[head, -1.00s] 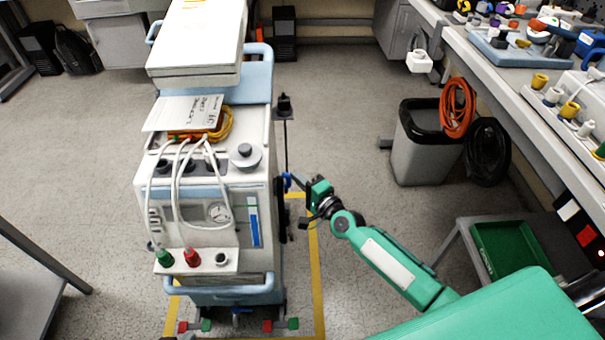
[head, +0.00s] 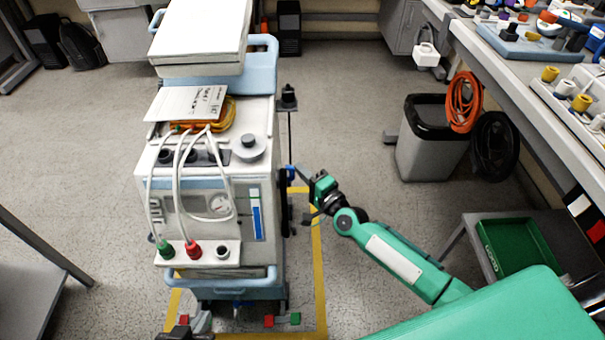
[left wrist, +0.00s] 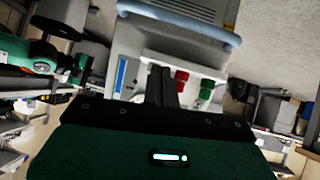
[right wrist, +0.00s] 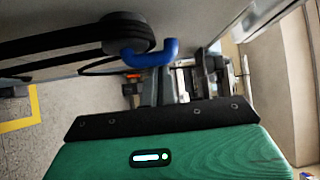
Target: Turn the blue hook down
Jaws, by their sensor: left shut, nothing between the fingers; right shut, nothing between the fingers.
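The blue hook (head: 291,173) is on the right side of the cart (head: 258,205), partly hidden in the head view. In the right wrist view the hook (right wrist: 150,54) is a bent blue peg on a round black mount (right wrist: 126,32). My right gripper (head: 302,171) is shut and empty, just right of the hook. In the right wrist view its fingers (right wrist: 160,90) are below the hook in the picture; I cannot tell whether they touch. My left gripper (head: 201,321) is low at the cart's front; its fingers (left wrist: 162,86) are shut and empty.
A grey bin (head: 425,150) with an orange hose (head: 465,103) stands at the right, by the long bench (head: 520,95). A green tray (head: 517,247) sits lower right. A grey table (head: 32,285) is at the left. The floor right of the cart is open.

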